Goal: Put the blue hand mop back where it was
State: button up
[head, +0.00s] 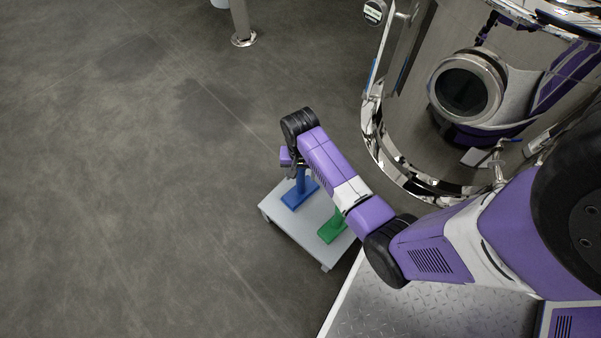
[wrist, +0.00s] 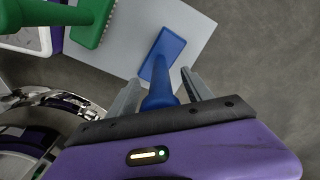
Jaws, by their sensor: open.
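The blue hand mop (head: 300,193) stands on a small light grey cart (head: 307,236), left of the green tool. In the wrist view the blue hand mop (wrist: 168,56) has its flat head on the grey surface and its handle points up toward my gripper. My gripper (wrist: 158,84) is open, with one finger on each side of the blue handle. A gap shows beside the right finger; contact on the left is unclear. In the head view my wrist hides the top of the handle.
A green tool (head: 332,229) stands on the same cart, partly behind my arm. A shiny steel tank (head: 420,130) rises at the right. A metal tread platform (head: 420,312) lies at the bottom. The floor to the left is clear.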

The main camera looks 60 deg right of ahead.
notch_tip(320, 180, up, 12)
jog(key=p, duration=0.4)
jog(key=shift+p, duration=0.35)
jog(key=s+a+n+t+h, duration=0.2)
jog(key=s+a+n+t, duration=0.5)
jog(key=s+a, duration=0.25)
jog(key=s+a+r+n+t+y, duration=0.1)
jog(key=s+a+r+t, duration=0.3)
jog(key=r, duration=0.8)
jog(key=s+a+r+n+t+y, duration=0.1)
jog(key=s+a+r+n+t, duration=0.3)
jog(key=r, duration=0.8)
jog(key=shift+s+a+r, duration=0.4)
jog(key=shift+s+a, duration=0.05)
jog(key=shift+a, duration=0.1)
